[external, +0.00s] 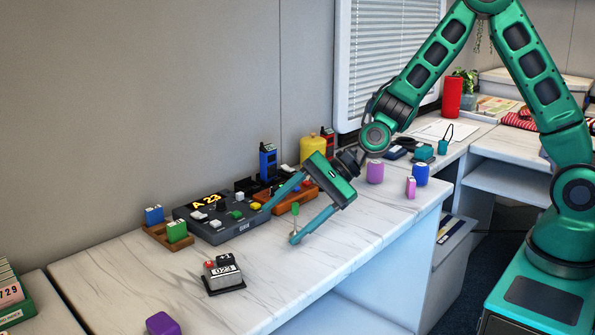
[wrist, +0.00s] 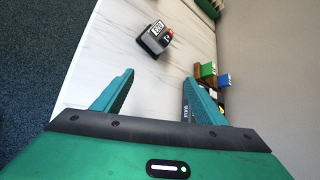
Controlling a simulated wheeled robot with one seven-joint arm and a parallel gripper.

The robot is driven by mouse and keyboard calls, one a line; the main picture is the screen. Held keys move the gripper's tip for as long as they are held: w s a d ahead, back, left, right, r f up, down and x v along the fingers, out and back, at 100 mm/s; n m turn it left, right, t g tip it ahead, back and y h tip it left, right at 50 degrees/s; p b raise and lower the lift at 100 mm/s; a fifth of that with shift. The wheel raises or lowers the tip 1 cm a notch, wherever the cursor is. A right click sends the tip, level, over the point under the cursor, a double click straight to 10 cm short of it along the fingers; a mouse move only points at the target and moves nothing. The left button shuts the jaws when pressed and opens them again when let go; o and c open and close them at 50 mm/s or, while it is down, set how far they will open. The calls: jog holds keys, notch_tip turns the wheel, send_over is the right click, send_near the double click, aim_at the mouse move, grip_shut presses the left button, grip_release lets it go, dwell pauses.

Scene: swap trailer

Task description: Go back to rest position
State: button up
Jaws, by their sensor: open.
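My gripper (external: 282,222) is open, with its two teal fingers spread and pointing down and to the left over the white marble-patterned counter (external: 340,250). In the wrist view, the fingers of my gripper (wrist: 159,78) have nothing between them but bare counter. A small grey device marked 023 (external: 224,273), with red and black parts on top, stands on the counter to the left of the fingers. It also shows beyond the fingertips in the wrist view (wrist: 155,38). A small green-topped piece (external: 296,212) shows beside the fingers; its exact distance from them cannot be told.
A dark console with a yellow A 23 display (external: 238,236) lies close behind the fingers. A wooden holder with blue and green blocks (external: 174,240) is left of it. Purple (external: 375,173) and blue (external: 420,174) containers stand at right. The front of the counter is mostly clear.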

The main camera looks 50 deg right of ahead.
jog(key=s+d+r+n+h, duration=0.3)
jog(key=s+d+r+n, duration=0.1)
jog(key=d, duration=0.7)
jog(key=s+d+r+n+h, duration=0.3)
jog(key=s+d+r+n, duration=0.15)
jog(key=d, duration=0.65)
jog(key=s+d+r+n+h, duration=0.25)
jog(key=s+d+n, duration=0.2)
jog(key=d, duration=0.65)
jog(key=s+d+m+g, duration=0.2)
jog(key=s+d, duration=0.6)
jog(key=s, duration=0.3)
jog(key=s+d+m+g, duration=0.2)
jog(key=s+d+g, duration=0.1)
jog(key=s+d, duration=0.5)
jog(key=s, duration=0.3)
jog(key=shift+h, duration=0.35)
jog(key=shift+w+f, duration=0.1)
jog(key=shift+w, duration=0.05)
jog(key=shift+w+f, duration=0.2)
jog(key=shift+w, duration=0.3)
